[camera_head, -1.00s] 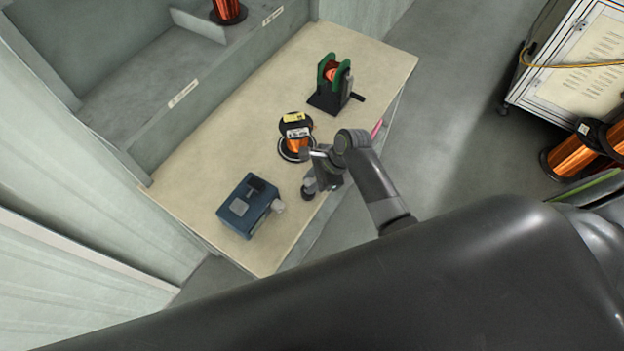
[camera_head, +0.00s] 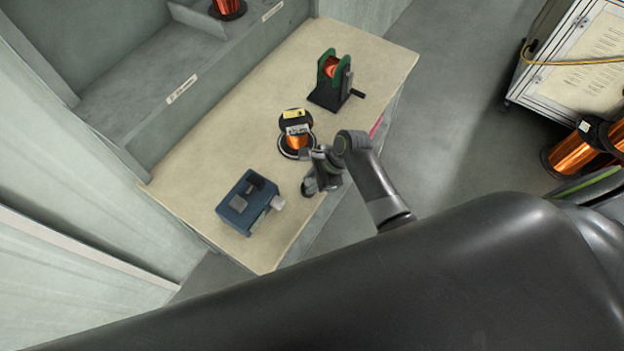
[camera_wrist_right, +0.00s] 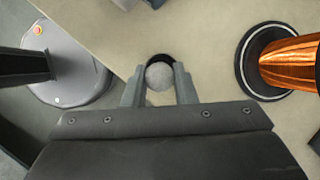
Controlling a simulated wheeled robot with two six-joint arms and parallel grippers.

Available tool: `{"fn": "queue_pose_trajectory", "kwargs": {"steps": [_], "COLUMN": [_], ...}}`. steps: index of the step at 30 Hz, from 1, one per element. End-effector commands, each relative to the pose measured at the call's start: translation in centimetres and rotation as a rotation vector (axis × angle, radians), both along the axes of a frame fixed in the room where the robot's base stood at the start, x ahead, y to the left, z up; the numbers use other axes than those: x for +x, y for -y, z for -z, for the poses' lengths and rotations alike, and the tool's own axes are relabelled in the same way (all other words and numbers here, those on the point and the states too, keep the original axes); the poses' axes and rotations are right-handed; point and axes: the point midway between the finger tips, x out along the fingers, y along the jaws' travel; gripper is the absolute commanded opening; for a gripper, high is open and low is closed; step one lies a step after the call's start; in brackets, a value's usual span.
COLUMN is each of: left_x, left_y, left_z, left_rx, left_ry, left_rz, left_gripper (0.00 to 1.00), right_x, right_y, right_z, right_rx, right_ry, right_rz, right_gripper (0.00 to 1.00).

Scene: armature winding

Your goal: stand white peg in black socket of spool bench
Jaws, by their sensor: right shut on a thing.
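My right gripper (camera_head: 311,183) is low over the near edge of the spool bench (camera_head: 185,205), and its hand hides most of that spot in the head view. In the right wrist view its two fingers (camera_wrist_right: 160,88) are shut on the white peg (camera_wrist_right: 159,77), which shows as a pale round end. The dark rim of the black socket (camera_wrist_right: 160,57) curves around the far side of the peg. I cannot tell how deep the peg sits in the socket. My left gripper is not in view.
A copper wire spool (camera_head: 296,137) stands close to my right gripper. A blue device (camera_head: 247,204) sits nearer the left end, and a green winder (camera_head: 334,72) with a crank stands at the far end. The middle left of the bench top is clear.

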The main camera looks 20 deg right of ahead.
Motion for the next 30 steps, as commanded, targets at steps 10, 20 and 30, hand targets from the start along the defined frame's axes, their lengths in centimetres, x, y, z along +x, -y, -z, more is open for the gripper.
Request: {"fn": "queue_pose_trajectory", "kwargs": {"steps": [10,20,30], "left_x": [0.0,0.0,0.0], "left_y": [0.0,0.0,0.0], "left_z": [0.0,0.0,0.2], "left_rx": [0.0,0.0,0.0], "left_ry": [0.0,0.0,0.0], "left_rz": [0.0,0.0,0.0], "left_gripper": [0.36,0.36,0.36], "right_x": [0.0,0.0,-0.7], "right_y": [0.0,0.3,2.7], "right_z": [0.0,-0.4,-5.1], "right_rx": [0.0,0.0,-0.004], "right_ry": [0.0,0.002,0.004], "right_rz": [0.0,0.001,0.0], "right_gripper": [0.5,0.5,0.5]}}
